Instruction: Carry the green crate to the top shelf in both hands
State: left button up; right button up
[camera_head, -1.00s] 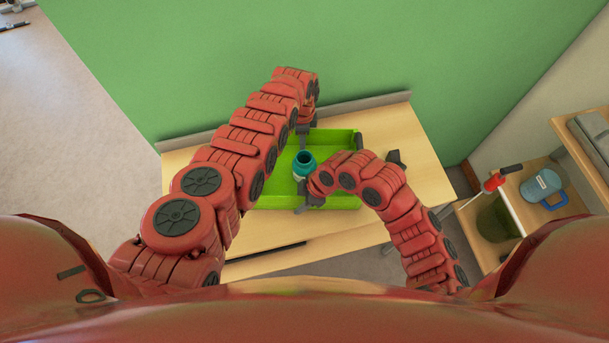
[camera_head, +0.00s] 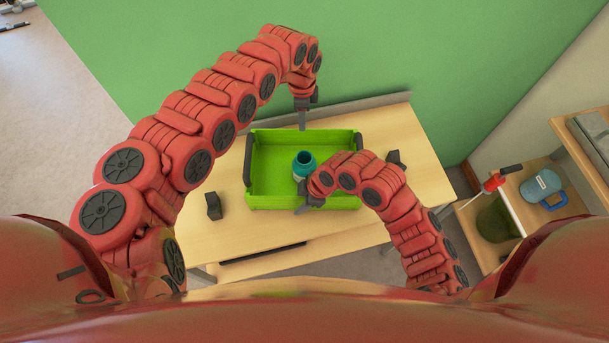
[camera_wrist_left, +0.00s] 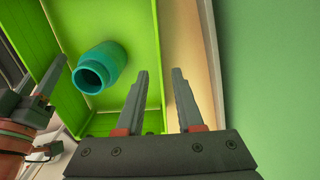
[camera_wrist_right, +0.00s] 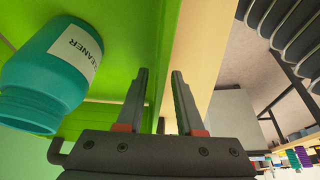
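The green crate (camera_head: 275,178) sits on the wooden table, with black handles on its short sides. A teal bottle (camera_head: 304,166) stands inside it; its label in the right wrist view (camera_wrist_right: 75,50) ends in "EANER". My left gripper (camera_head: 302,126) points down at the crate's far wall. In the left wrist view its fingers (camera_wrist_left: 160,72) are apart, with the wall's edge in line with the gap. My right gripper (camera_head: 302,208) is at the near wall. In the right wrist view its fingers (camera_wrist_right: 160,72) are apart, the wall's edge showing between them. I cannot tell whether either touches the crate.
The table (camera_head: 400,130) stands against a green wall (camera_head: 400,50). Small black objects lie left (camera_head: 213,206) and right (camera_head: 394,157) of the crate. A grey item (camera_head: 590,138) is higher up.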

pick_arm(q)
jog(key=shift+r, duration=0.6)
pick_arm(e)
jog(key=shift+r, duration=0.15)
jog(key=v, duration=1.1)
jog(key=shift+d+r, duration=0.25)
jog(key=shift+r, duration=0.1)
pick_arm(q)
jog(key=shift+s, duration=0.1)
pick_arm(e)
jog(key=shift+f, duration=0.1)
